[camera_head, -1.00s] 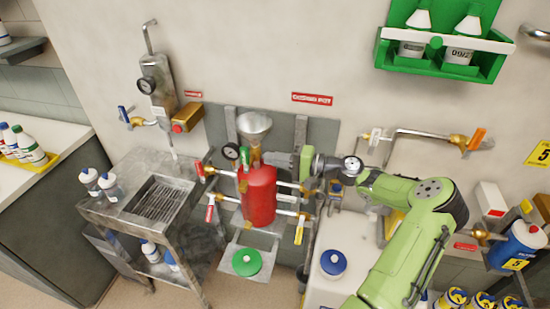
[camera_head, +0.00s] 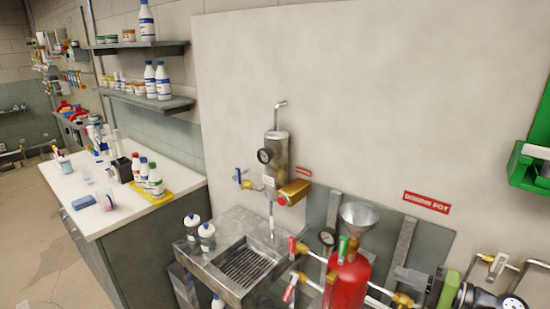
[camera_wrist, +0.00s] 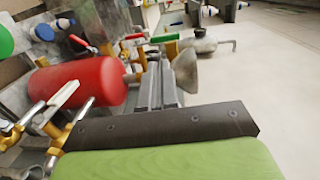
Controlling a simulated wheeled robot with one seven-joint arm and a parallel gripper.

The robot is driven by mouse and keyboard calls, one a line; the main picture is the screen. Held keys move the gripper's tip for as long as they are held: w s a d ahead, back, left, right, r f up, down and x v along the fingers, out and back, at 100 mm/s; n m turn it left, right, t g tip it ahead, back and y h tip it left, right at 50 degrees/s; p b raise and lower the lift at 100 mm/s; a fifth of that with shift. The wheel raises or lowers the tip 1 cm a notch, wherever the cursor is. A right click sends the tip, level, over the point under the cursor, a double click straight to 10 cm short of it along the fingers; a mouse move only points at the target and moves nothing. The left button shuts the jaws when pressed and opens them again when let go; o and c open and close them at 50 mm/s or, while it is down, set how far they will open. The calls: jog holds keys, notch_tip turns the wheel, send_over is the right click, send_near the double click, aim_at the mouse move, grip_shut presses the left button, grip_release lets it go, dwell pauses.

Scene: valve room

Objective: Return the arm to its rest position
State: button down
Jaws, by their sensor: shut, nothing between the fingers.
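My gripper (camera_head: 403,273) is at the lower right of the head view, just right of the red dosing pot (camera_head: 347,281). Its grey fingers are together and empty. Most of my arm is cut off by the frame edge. In the wrist view the fingers of my gripper (camera_wrist: 160,68) stand side by side above the green palm, and the red pot (camera_wrist: 85,83) lies to their left. I cannot tell if the fingers touch anything.
A metal funnel (camera_head: 362,216) tops the pot. Pipes with red-handled valves (camera_head: 297,247) crowd around it. A steel sink stand (camera_head: 226,237) with bottles, a white counter (camera_head: 122,215) and a green wall rack (camera_head: 527,168) stand around.

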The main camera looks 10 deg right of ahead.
jog(key=a+f+n+g+h, duration=0.1)
jog(key=a+n+g+h, duration=0.4)
jog(key=a+g, duration=0.9)
jog(key=s+a+r+n+t+h, duration=0.2)
jog(key=s+a+r+t+h, duration=0.1)
jog(key=s, duration=0.7)
jog(key=s+a+r+n+t+h, duration=0.2)
jog(key=s+a+r+t+h, duration=0.2)
jog(key=s, duration=0.7)
notch_tip(320, 180, up, 2)
jog(key=a, duration=0.2)
jog(key=shift+a+r, duration=0.2)
jog(key=shift+a, duration=0.2)
